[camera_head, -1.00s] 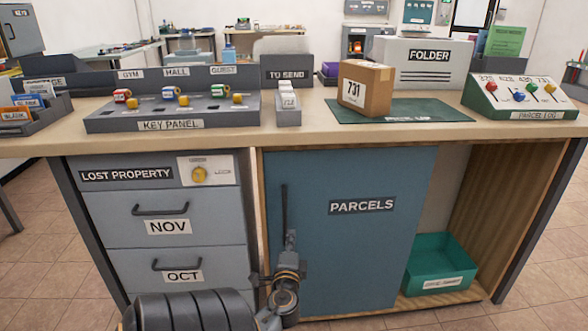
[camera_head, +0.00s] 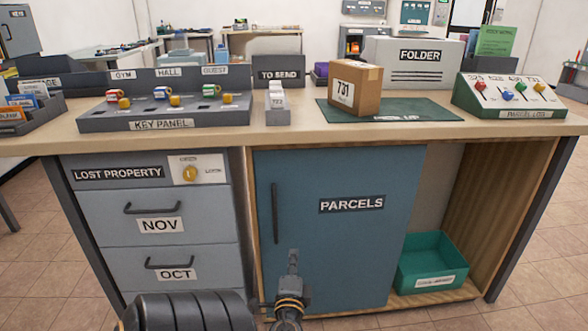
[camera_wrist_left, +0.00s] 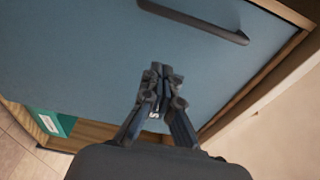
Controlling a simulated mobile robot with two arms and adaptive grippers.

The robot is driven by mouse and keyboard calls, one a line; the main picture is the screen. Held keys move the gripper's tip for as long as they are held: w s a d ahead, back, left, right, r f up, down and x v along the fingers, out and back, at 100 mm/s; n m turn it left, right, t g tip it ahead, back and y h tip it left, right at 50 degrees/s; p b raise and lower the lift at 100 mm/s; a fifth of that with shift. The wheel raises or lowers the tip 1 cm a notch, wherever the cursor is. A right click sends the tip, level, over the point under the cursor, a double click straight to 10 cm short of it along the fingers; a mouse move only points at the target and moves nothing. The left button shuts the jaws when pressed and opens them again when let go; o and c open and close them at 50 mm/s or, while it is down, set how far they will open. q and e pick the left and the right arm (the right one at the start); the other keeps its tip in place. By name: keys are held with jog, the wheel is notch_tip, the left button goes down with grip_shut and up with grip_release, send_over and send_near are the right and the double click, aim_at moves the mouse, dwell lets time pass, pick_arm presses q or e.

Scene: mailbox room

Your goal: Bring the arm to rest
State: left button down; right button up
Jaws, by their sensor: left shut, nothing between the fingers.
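My left gripper (camera_head: 293,262) is in front of the lower part of the blue PARCELS door (camera_head: 352,245), below its dark vertical handle (camera_head: 275,213). In the left wrist view the gripper (camera_wrist_left: 160,75) has its fingers together with nothing between them. The door (camera_wrist_left: 80,60) fills much of that view, and its handle (camera_wrist_left: 200,22) is at the top, apart from the fingers. My right gripper is in neither view.
The grey drawers NOV (camera_head: 158,218) and OCT (camera_head: 170,268) are shut, left of the door. A green tray (camera_head: 433,265) sits in the open shelf at right. The counter holds a key panel (camera_head: 165,122) and a 731 box (camera_head: 357,88). Floor is clear at right.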

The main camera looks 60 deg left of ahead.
pick_arm(q)
jog(key=shift+s+d, duration=0.2)
jog(key=shift+d, duration=0.1)
